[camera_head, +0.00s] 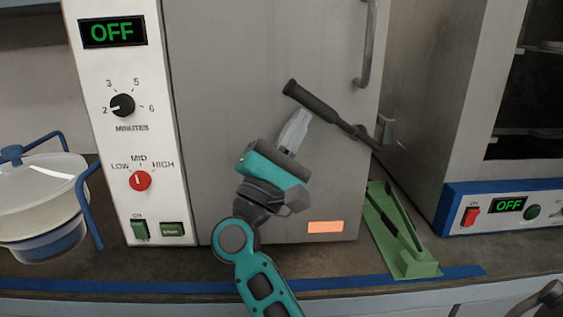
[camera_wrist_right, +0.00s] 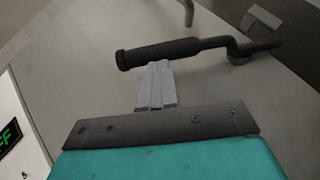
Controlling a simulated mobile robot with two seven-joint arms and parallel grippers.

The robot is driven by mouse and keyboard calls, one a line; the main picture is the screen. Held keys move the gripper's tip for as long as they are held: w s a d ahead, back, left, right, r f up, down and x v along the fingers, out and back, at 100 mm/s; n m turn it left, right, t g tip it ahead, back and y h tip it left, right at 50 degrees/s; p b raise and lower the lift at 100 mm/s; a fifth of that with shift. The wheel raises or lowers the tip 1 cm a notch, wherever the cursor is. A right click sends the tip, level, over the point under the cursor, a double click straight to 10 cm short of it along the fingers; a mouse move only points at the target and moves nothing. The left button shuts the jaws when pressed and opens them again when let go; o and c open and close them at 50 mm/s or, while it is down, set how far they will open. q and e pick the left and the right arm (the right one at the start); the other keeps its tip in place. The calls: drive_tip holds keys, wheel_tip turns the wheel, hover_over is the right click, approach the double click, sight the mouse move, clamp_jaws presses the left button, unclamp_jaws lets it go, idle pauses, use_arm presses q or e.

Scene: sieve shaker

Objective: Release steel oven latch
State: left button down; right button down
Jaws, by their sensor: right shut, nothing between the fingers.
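The steel oven door (camera_head: 222,85) is a grey panel right of a white control panel. Its latch (camera_head: 332,114) is a dark lever with a thick black grip at its upper left end. The lever runs down right to a bracket at the door's right edge. My right gripper (camera_head: 302,115) is shut and empty, with its fingertips close below the grip. In the right wrist view the latch grip (camera_wrist_right: 160,53) lies across the fingertips (camera_wrist_right: 155,68); whether they touch is unclear. My left gripper is not in view.
A vertical door handle (camera_head: 367,45) is above the latch. A green tray (camera_head: 417,268) stands on the counter at right, beside another device with a blue base (camera_head: 452,208). A white pot with blue handles (camera_head: 45,185) is at left. Blue tape (camera_head: 340,280) runs along the counter front.

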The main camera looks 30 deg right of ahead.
drive_tip(key=shift+s+d+r+m+g+b, duration=0.2)
drive_tip(key=shift+d+r+m+g+b, duration=0.1)
drive_tip(key=shift+r, duration=0.35)
drive_tip(key=shift+s+d+r+m+g+b, duration=0.2)
drive_tip(key=shift+r+m, duration=0.1)
drive_tip(key=shift+r, duration=0.3)
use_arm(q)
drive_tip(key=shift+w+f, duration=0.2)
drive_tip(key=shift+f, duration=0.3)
use_arm(e)
drive_tip(key=shift+s+d+r, duration=0.15)
drive_tip(key=shift+d+r, duration=0.2)
drive_tip(key=shift+r, duration=0.3)
drive_tip(key=shift+s+d+r, duration=0.15)
drive_tip(key=shift+d+r, duration=0.15)
drive_tip(key=shift+r, duration=0.3)
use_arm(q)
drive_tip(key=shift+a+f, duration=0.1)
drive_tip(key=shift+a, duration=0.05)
use_arm(e)
drive_tip(key=shift+r, duration=0.15)
